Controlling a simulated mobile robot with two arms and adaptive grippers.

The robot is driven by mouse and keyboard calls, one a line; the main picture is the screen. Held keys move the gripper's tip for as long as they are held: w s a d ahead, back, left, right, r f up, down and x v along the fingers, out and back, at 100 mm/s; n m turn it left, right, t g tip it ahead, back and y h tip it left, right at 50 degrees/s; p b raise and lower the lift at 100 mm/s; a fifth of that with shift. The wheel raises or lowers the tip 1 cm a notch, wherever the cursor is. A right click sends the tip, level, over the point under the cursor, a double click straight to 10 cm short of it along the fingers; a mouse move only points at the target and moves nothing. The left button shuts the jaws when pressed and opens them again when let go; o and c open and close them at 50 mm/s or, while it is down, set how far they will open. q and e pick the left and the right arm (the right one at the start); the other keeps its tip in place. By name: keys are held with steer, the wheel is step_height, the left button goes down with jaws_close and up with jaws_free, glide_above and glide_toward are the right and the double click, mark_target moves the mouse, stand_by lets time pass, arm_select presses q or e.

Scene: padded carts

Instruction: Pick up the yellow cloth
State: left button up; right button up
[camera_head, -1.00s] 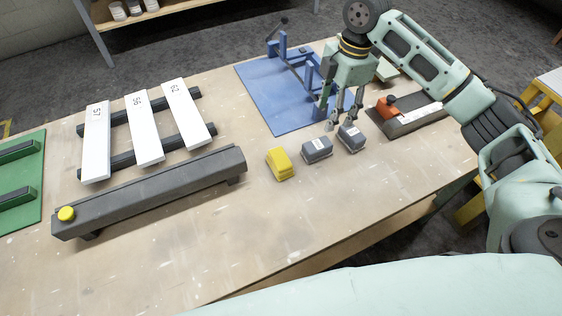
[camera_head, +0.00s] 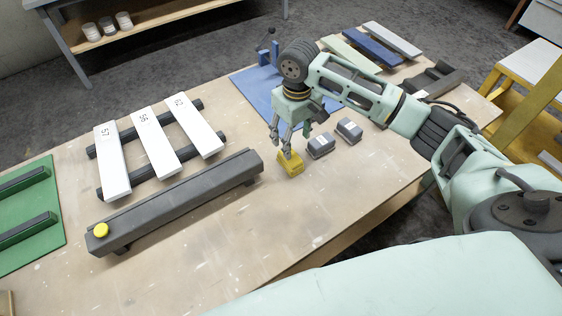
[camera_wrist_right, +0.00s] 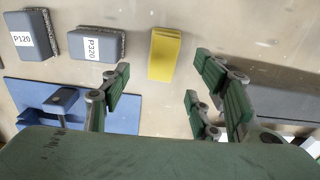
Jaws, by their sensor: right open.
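The yellow cloth looks like a small folded yellow block (camera_head: 291,166) lying on the wooden table, left of two grey blocks. In the right wrist view the yellow block (camera_wrist_right: 164,54) shows beyond the fingertips, sideways between them. My right gripper (camera_head: 284,150) is at the yellow block's far upper side in the head view and partly covers it. In the wrist view its green-padded fingers (camera_wrist_right: 163,88) are spread apart with nothing between them. Whether a finger touches the block I cannot tell. My left gripper is not in view.
Two grey labelled blocks, P320 (camera_wrist_right: 97,44) and P120 (camera_wrist_right: 33,36), lie beside the yellow one. A long dark beam (camera_head: 180,203) with a yellow knob lies to the left. A blue fixture (camera_head: 262,88) stands behind. The table's front middle is clear.

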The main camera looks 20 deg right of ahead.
steer(key=shift+a+f, duration=0.15)
steer(key=shift+f, duration=0.4)
steer(key=f+p, duration=0.1)
steer(key=f, duration=0.5)
steer(key=shift+w+a+f+p, duration=0.1)
steer(key=shift+a+f+p, duration=0.1)
steer(key=shift+p, duration=0.15)
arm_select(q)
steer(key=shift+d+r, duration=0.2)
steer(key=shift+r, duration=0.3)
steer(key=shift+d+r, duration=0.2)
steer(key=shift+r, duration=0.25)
arm_select(e)
steer(key=shift+f, duration=0.25)
steer(key=shift+c, duration=0.4)
steer(key=c, duration=1.2)
steer(key=shift+r, duration=0.15)
step_height(320, 180, up, 4)
steer(key=shift+d+b, duration=0.15)
steer(key=shift+b, duration=0.45)
arm_select(q)
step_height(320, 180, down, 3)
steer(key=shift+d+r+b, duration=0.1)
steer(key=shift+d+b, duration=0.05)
steer(key=shift+b, duration=0.7)
arm_select(e)
steer(key=s+d+r, duration=0.6)
steer(key=s+d, duration=0.2)
steer(key=shift+s+r, duration=0.2)
steer(key=shift+r, duration=0.2)
